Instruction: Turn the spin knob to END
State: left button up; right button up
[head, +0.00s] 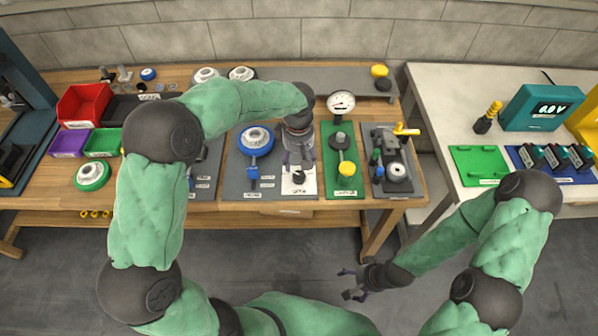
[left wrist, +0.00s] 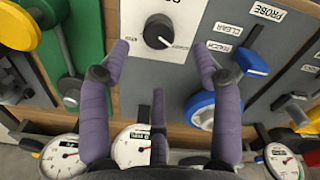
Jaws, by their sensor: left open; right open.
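The black round knob (head: 298,177) sits on a white plate (head: 298,189) at the front of the workbench. In the left wrist view the knob (left wrist: 158,31) shows a white pointer line aimed to the lower right. Small lettering beside it is too small to read. My left gripper (head: 299,163) is open just above and behind the knob in the head view. In the left wrist view its purple fingers (left wrist: 161,50) are spread wide to either side of the knob, not touching it. My right gripper (head: 350,284) is open and empty in front of the bench, over the floor.
A blue wheel (head: 256,140) is on the grey panel left of the knob. A gauge (head: 341,103) stands behind. Red bin (head: 84,104) at left; white table (head: 450,85) at right.

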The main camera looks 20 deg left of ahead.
aim_at(298, 174)
pick_arm(q)
notch_tip(298, 174, down, 7)
jog(key=shift+f+b, duration=0.15)
jog(key=shift+b, duration=0.75)
jog(key=c, duration=1.1)
jog(key=shift+c, duration=0.2)
